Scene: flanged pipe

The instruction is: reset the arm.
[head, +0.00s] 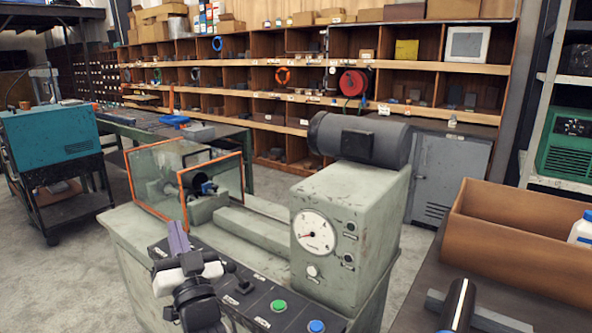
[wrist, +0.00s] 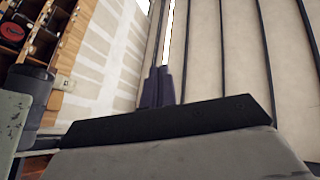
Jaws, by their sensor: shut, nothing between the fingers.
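My gripper (head: 179,237) shows at the lower left of the head view, in front of the grey-green machine (head: 345,235). Its purple fingers point up and are together, with nothing between them. In the wrist view the fingers (wrist: 157,86) also stand close together against a pale ribbed surface, clear of any object. My arm below them hides part of the machine's front panel. A dark cylindrical part (head: 204,185) sits behind the machine's clear, orange-edged guard (head: 215,180). Whether it is the flanged pipe I cannot tell.
The machine's motor (head: 360,138), dial (head: 313,233) and buttons stand right of my gripper. A brown bin (head: 520,240), a white bottle and a dark cylinder (head: 458,303) are on the right-hand table. Shelves (head: 300,85) line the back. A teal unit (head: 50,135) stands left; floor between is open.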

